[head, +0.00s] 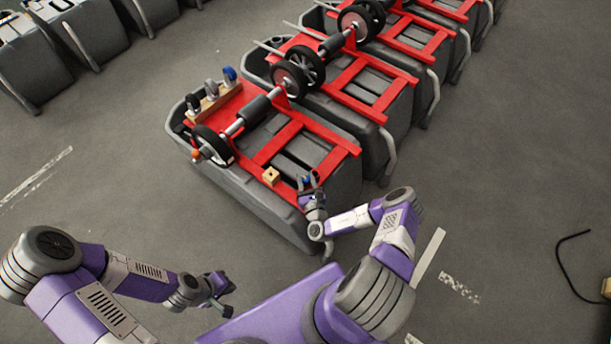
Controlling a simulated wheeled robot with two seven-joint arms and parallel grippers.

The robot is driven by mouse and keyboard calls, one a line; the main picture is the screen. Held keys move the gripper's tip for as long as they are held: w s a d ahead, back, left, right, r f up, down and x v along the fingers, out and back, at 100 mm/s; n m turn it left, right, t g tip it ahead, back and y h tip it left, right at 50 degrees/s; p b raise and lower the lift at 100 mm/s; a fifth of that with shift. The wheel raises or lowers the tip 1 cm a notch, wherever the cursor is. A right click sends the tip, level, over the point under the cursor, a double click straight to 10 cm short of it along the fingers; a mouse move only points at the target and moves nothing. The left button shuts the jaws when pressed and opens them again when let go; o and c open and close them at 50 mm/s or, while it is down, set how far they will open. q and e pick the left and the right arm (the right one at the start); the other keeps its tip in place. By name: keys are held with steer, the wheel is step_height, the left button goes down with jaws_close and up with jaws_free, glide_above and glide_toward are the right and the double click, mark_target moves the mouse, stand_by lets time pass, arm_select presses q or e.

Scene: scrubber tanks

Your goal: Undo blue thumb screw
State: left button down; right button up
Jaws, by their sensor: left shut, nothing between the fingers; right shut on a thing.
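The nearest grey scrubber tank (245,205) carries a red frame (262,151) on top. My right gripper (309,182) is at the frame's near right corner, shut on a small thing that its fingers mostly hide. A bit of blue shows there, which fits the blue thumb screw (304,200), but it is too small to make out its shape or how far it is turned. My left gripper (224,297) is shut and empty, low over the floor in front of the tank, well apart from it.
A small wooden block (271,176) sits on the frame near the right gripper. More tanks (335,110) with red frames stand behind. A black cable (570,265) lies on the right floor.

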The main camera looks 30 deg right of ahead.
steer(key=n+y, duration=0.2)
steer(key=y, duration=0.1)
steer(key=shift+d+t, duration=0.1)
steer(key=shift+t, duration=0.2)
steer(key=n+y, duration=0.1)
steer(key=y, duration=0.1)
steer(key=shift+f+n+y, duration=0.1)
steer(key=shift+n+y, duration=0.3)
steer(key=n+g+y+b, duration=0.1)
steer(key=n+y+b, duration=0.1)
steer(key=y, duration=0.1)
steer(key=n+g+y+b, duration=0.1)
steer(key=n+y+b, duration=0.1)
steer(key=y, duration=0.2)
steer(key=shift+f+n, duration=0.15)
steer(key=shift+n, duration=0.15)
steer(key=n+g+y+b, duration=0.2)
steer(key=y, duration=0.1)
steer(key=shift+n, duration=0.4)
steer(key=n+g+y, duration=0.2)
steer(key=g+y, duration=0.1)
steer(key=shift+n+g, duration=0.3)
steer(key=shift+n+g+y, duration=1.5)
steer(key=shift+n+g, duration=0.4)
steer(key=shift+g, duration=1)
steer(key=o, duration=0.9)
steer(key=shift+o, duration=0.3)
steer(key=shift+r, duration=0.2)
